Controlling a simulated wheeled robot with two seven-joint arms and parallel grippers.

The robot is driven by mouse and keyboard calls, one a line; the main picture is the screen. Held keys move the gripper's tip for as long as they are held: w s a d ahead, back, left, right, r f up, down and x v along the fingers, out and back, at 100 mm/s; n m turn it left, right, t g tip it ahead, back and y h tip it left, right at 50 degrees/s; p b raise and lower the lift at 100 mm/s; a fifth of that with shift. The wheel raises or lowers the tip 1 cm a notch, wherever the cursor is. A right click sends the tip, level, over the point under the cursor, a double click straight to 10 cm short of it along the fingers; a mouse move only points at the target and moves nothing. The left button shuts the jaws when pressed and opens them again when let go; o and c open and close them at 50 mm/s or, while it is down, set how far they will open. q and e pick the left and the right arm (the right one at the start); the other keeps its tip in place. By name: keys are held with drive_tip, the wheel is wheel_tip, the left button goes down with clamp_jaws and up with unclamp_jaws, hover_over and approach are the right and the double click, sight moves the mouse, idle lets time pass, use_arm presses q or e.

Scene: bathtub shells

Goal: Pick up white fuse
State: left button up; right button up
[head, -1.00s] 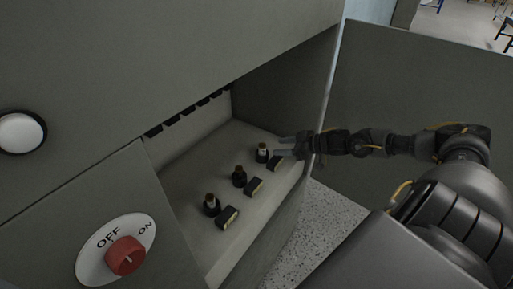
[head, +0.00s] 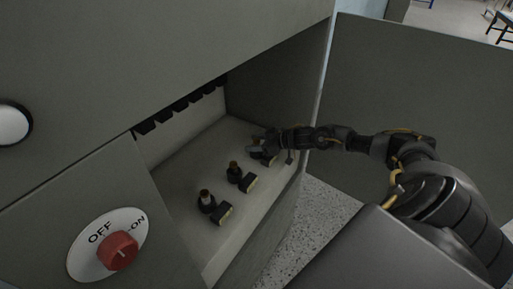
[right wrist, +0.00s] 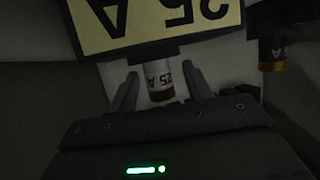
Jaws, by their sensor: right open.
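The white fuse (right wrist: 159,82), marked 25 A with a brown end, shows in the right wrist view below a yellow 25 A label (right wrist: 150,28). My right gripper (right wrist: 160,74) is open, with one finger on each side of the fuse and gaps visible between. In the head view my right gripper (head: 257,144) is at the far end of the fuse row inside the cabinet and hides the white fuse there. Two other dark fuses with brown tops, the middle one (head: 234,173) and the near one (head: 206,201), stand upright on the ledge. My left gripper is not in view.
Small label blocks (head: 222,214) stand beside the fuses on the pale ledge (head: 190,165). A red OFF/ON knob (head: 118,251) is on the front panel at lower left. The open cabinet door (head: 420,95) stands behind my right arm. Dark tabs hang above the ledge.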

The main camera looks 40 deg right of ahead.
drive_tip(key=shift+x, duration=0.8)
drive_tip(key=shift+c, duration=0.4)
drive_tip(key=c, duration=1)
